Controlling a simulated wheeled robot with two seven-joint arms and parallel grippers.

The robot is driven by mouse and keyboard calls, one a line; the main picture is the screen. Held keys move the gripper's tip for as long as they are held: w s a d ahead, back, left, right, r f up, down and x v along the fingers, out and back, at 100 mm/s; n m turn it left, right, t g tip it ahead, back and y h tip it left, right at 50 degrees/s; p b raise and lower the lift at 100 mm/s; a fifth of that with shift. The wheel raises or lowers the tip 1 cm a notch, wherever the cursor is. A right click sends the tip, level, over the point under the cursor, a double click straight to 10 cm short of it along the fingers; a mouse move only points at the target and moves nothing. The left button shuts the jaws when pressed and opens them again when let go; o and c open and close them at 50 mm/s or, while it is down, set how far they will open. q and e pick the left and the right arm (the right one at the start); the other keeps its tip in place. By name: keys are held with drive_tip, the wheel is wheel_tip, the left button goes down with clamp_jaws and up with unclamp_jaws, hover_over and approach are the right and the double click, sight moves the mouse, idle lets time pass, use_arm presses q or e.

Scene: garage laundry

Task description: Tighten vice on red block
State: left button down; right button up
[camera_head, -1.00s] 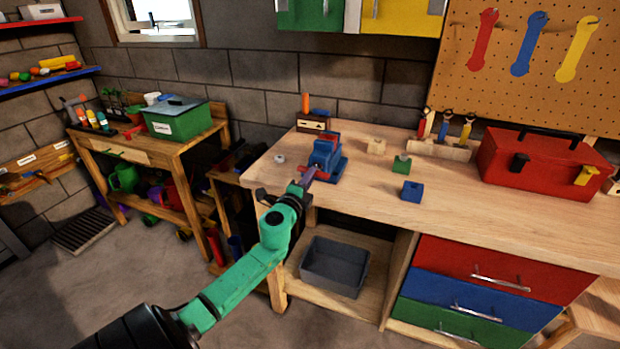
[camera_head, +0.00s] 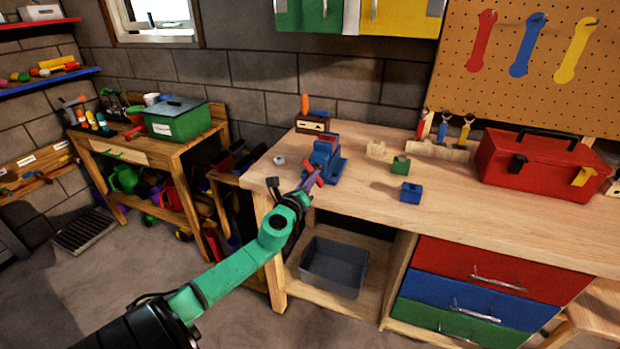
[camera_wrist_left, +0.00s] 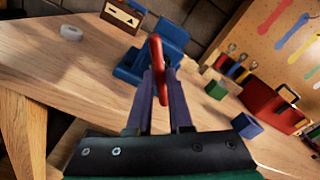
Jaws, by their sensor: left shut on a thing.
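A blue vice (camera_head: 325,155) stands near the left front edge of the wooden workbench (camera_head: 460,215). My left gripper (camera_head: 311,184) is at its front, with its purple fingers shut on the red vice handle (camera_head: 315,173). In the left wrist view, the handle (camera_wrist_left: 157,65) is a slanted red bar between the fingers (camera_wrist_left: 159,85), and the blue vice body (camera_wrist_left: 172,45) is just beyond it. I cannot clearly make out a red block in the vice jaws; the vice and handle hide much of that area. My right gripper is out of view.
A red toolbox (camera_head: 540,160) stands at the right.

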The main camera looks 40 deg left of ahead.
use_arm(q)
drive_tip(key=shift+s+d+f+m, duration=0.1)
drive_tip(key=shift+f+m, duration=0.25)
drive_tip(key=shift+m, duration=0.25)
drive_tip(key=c, duration=0.9)
unclamp_jaws()
drive_tip(key=shift+o, duration=0.3)
drive_tip(key=shift+s+r, duration=0.15)
drive_tip(key=shift+r, duration=0.1)
drive_tip(key=b+v, duration=0.1)
drive_tip(key=v, duration=1.3)
drive_tip(key=shift+s+b, duration=0.3)
drive_tip(key=shift+b, duration=0.05)
